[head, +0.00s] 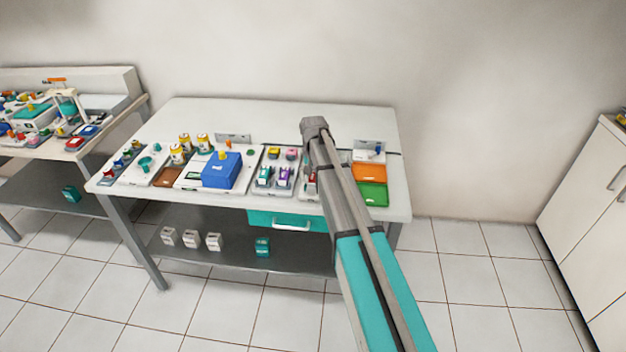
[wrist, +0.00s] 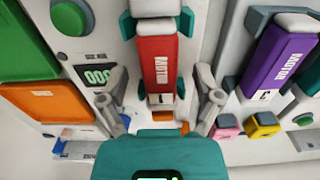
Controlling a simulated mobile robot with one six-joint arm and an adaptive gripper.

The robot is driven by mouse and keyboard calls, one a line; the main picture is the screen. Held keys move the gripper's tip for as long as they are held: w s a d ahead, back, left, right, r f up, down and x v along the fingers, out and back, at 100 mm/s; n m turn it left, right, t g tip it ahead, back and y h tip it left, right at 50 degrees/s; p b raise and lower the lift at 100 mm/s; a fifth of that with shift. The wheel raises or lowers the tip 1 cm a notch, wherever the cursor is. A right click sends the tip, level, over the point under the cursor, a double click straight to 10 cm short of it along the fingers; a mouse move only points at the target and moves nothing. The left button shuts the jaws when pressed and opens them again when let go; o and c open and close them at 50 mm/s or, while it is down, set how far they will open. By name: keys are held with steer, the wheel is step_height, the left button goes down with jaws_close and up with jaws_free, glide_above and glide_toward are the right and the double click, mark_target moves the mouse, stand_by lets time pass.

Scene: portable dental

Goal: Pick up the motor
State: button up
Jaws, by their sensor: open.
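A red block labelled MOTOR (wrist: 162,62) sits in a teal holder with grey end pieces at the middle of the wrist view. My gripper (wrist: 160,96) is open, with one finger on each side of the red motor's near end. I cannot tell whether either finger touches it. A purple motor (wrist: 281,55) lies to the right in a similar holder. In the head view the red motor (head: 310,182) is mostly hidden behind my arm, and the purple motor (head: 284,176) shows left of it.
Orange (head: 368,173) and green (head: 371,194) panels lie right of my arm. A blue box (head: 222,170) and several yellow-white cylinders stand on the left of the white table (head: 290,117). Pink (wrist: 227,125) and yellow (wrist: 263,124) pieces sit near my right finger. A teal drawer (head: 270,220) hangs below.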

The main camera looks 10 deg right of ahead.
stand_by(0.3)
jaws_close()
stand_by(0.3)
steer(key=shift+r, duration=0.1)
step_height(320, 180, up, 2)
steer(key=p, duration=0.2)
steer(key=shift+r+p, duration=0.25)
steer(key=shift+p, duration=0.15)
steer(key=s+r+p, duration=1)
steer(key=s, duration=0.4)
steer(key=shift+d+r, duration=0.15)
steer(key=shift+d, duration=0.3)
